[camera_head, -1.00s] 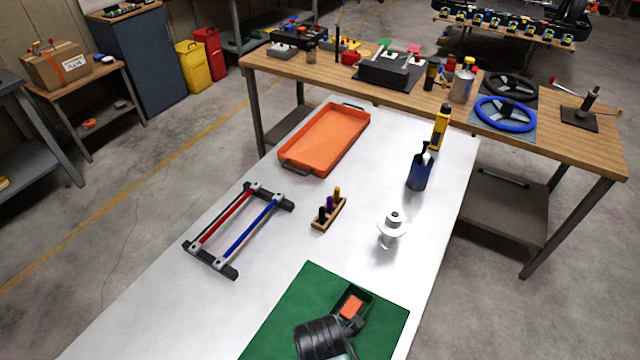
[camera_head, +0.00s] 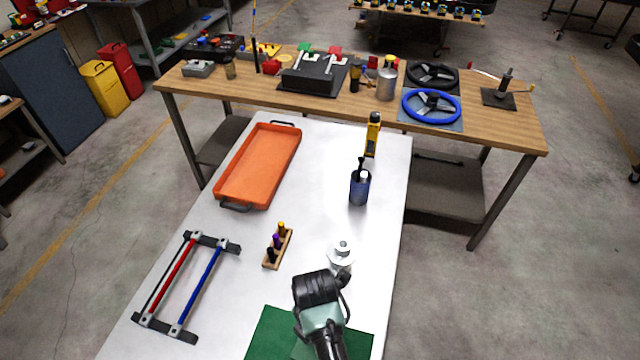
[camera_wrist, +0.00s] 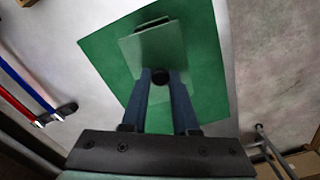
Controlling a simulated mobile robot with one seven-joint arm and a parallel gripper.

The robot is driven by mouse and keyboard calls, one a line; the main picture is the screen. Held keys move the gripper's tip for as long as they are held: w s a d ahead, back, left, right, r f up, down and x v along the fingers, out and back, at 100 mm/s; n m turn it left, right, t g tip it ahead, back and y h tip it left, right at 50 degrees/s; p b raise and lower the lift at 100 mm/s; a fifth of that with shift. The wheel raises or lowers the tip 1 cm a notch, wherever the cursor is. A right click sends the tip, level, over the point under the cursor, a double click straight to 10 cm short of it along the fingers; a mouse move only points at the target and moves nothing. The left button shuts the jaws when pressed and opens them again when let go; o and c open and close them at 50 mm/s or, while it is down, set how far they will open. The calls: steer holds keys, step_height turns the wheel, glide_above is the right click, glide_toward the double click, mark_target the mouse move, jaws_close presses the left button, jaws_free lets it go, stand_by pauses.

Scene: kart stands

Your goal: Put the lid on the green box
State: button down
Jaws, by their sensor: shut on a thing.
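In the wrist view my gripper (camera_wrist: 160,80) is shut on the black knob (camera_wrist: 158,76) of a flat grey-green lid (camera_wrist: 155,52). The lid is over the green mat (camera_wrist: 105,50), tilted a little in the picture. A dark edge of what looks like the green box (camera_wrist: 152,24) shows past the lid's far end; the rest of the box is hidden. I cannot tell whether lid and box touch. In the head view my arm covers the box, and my fingertips are hidden. The green mat (camera_head: 268,335) shows around the arm.
A silver-white round part (camera_head: 341,255) stands just beyond my wrist. A blue container (camera_head: 360,188), a yellow bottle (camera_head: 373,135), a wooden holder (camera_head: 278,247), a red-and-blue rod frame (camera_head: 190,241) and an orange tray (camera_head: 227,170) stand on the white table (camera_head: 325,140).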

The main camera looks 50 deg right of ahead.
steer(key=shift+w+d, duration=0.15)
steer(key=shift+d, duration=0.2)
step_height(320, 180, down, 2)
steer(key=b, duration=0.2)
steer(key=shift+a+f+b, duration=0.1)
steer(key=shift+f+b, duration=0.05)
steer(key=shift+b, duration=0.15)
step_height(320, 180, down, 2)
steer(key=b, duration=0.2)
steer(key=shift+f+b, duration=0.2)
steer(key=shift+b, duration=0.1)
steer(key=shift+f+b, duration=0.4)
steer(key=shift+f, duration=0.45)
steer(key=shift+p, duration=0.5)
steer(key=shift+f, duration=0.15)
stand_by(1.3)
steer(key=shift+c, duration=0.6)
jaws_free()
